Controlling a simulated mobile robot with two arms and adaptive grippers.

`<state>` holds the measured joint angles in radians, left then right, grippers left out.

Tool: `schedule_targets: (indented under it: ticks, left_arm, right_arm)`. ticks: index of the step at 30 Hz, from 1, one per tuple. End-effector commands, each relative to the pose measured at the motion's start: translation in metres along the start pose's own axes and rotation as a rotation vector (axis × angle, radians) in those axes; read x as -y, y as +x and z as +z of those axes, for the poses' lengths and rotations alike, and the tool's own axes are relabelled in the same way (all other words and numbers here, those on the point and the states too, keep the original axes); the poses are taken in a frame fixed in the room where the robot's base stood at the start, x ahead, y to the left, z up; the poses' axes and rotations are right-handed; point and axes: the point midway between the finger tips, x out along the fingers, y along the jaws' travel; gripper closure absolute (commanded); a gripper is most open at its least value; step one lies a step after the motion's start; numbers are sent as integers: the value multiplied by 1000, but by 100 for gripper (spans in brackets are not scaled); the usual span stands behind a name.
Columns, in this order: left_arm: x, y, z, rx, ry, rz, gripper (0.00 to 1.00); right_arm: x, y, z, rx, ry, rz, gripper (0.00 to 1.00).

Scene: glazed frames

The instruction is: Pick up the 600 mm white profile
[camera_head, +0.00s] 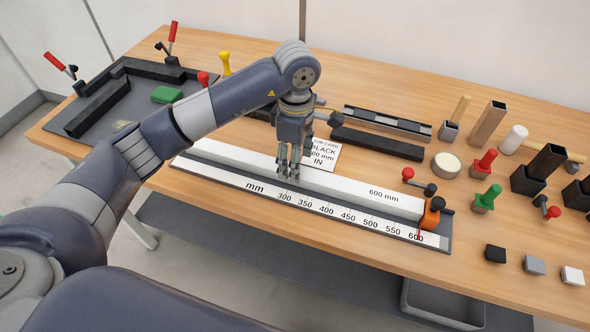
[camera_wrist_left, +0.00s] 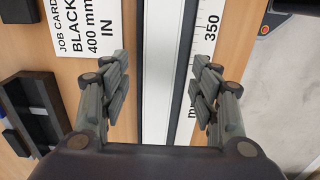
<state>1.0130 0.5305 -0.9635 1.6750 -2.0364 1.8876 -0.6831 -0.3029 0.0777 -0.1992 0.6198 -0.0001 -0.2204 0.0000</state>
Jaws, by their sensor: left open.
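The long white profile (camera_head: 350,190), marked 600 mm, lies along the measuring scale (camera_head: 325,209) near the front of the bench. Its right end is by an orange stop (camera_head: 431,212) near the 600 mark. My left gripper (camera_head: 289,174) points down over the middle of the profile, around the 300 mark. In the left wrist view the open fingers (camera_wrist_left: 160,85) stand one on each side of the white profile (camera_wrist_left: 161,45), with gaps on both sides. I cannot tell how far the fingertips reach down beside it. My right gripper is not in view.
A job card (camera_head: 323,154) lies just behind the profile. A black profile (camera_head: 377,143) and a grey channel (camera_head: 390,122) lie farther back. A dark fixture (camera_head: 95,108) with red-handled clamps is at the left. Small blocks, stamps and holders crowd the right side.

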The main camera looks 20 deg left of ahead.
Motion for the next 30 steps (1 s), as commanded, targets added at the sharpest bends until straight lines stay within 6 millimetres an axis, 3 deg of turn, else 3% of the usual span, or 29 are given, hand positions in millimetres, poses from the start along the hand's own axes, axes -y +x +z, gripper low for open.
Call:
schedule_targets:
  ticks: [1, 6, 14, 17, 22, 30]
  left_arm:
    - [1, 5, -2, 0, -2, -6, 43]
    - [0, 26, -2, 1, 0, -2, 43]
    - [0, 31, -2, 2, 1, 1, 43]
    - [0, 31, -2, 2, 1, 1, 61]
    - [0, 31, -2, 2, 1, 1, 100]
    - [-1, 29, -2, 3, 1, 4, 100]
  right_arm:
    - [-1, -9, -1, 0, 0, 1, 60]
    - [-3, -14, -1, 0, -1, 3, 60]
    - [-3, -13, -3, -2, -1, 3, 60]
    - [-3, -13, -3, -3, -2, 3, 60]
    - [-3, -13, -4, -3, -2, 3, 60]
    - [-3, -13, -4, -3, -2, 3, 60]
